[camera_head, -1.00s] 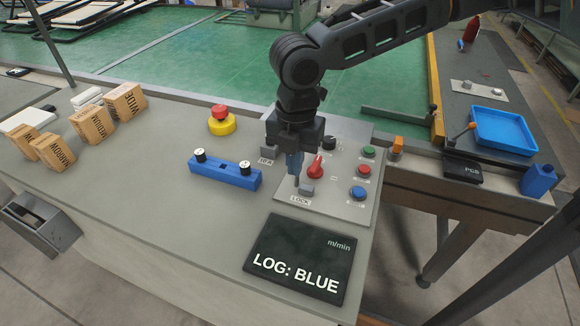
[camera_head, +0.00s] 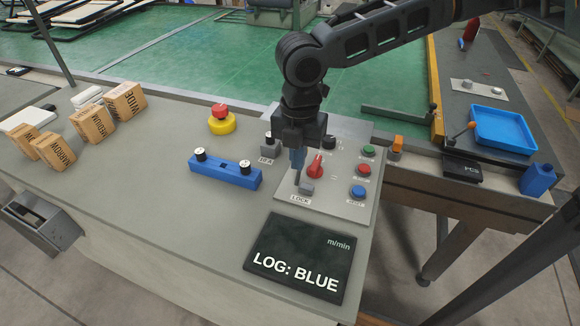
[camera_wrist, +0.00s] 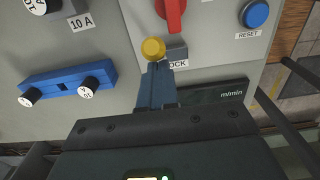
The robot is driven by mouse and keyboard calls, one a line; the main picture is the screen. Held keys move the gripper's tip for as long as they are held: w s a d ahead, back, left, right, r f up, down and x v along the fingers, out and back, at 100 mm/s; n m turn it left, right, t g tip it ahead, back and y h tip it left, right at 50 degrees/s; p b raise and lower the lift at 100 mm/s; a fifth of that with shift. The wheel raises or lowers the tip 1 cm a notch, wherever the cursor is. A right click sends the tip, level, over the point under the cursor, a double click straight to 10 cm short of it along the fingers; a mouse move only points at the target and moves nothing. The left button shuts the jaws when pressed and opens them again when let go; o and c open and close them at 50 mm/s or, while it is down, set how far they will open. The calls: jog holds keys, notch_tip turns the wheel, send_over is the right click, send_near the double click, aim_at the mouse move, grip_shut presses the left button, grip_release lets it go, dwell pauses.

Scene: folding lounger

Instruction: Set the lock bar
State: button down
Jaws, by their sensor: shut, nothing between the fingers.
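My gripper (camera_head: 297,167) points down over the panel, a little up-left of the block. Its blue fingers are shut and empty. In the wrist view the fingertips (camera_wrist: 155,68) overlap the lower edge of the yellow knob; I cannot tell whether they touch it. The fingers hide part of the LOCK label there.
A red rotary handle (camera_head: 315,167) stands close right of my fingers. Red, green and blue buttons (camera_head: 358,192) line the panel's right side. A blue holder with two black-and-white caps (camera_head: 225,174) lies left. A black display (camera_head: 300,258) reading "LOG: BLUE" lies in front.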

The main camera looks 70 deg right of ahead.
aim_at(297, 177)
jog(key=shift+d+f, duration=0.3)
jog(key=shift+d, duration=0.3)
notch_tip(297, 177, up, 8)
jog(key=a+p, duration=0.1)
jog(key=p, duration=0.6)
jog(key=shift+a+p, duration=0.15)
jog(key=shift+p, duration=0.15)
